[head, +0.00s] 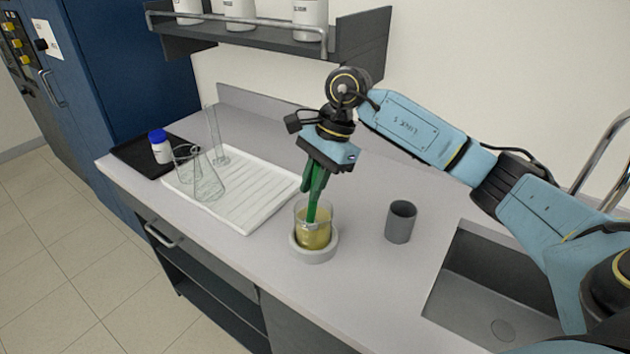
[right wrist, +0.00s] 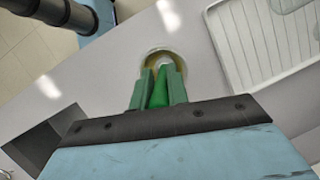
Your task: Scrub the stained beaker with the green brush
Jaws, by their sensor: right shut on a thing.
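The stained beaker (head: 313,236) is clear glass with a yellow-brown tint, standing upright in a round pale holder (head: 314,255) on the counter. My right gripper (head: 316,182) points down above it, shut on the green brush (head: 312,208), whose lower end is inside the beaker's mouth. In the right wrist view the green brush (right wrist: 159,90) sits between the green fingers, with the beaker's rim (right wrist: 163,55) just beyond. How deep the brush tip reaches is hard to tell. My left gripper is not in view.
A grey cup (head: 400,222) stands right of the beaker, before the sink (head: 495,285). A white drying rack (head: 262,205) with glassware lies left. A blue-capped bottle (head: 160,147) stands on a black mat. A shelf (head: 245,38) hangs behind.

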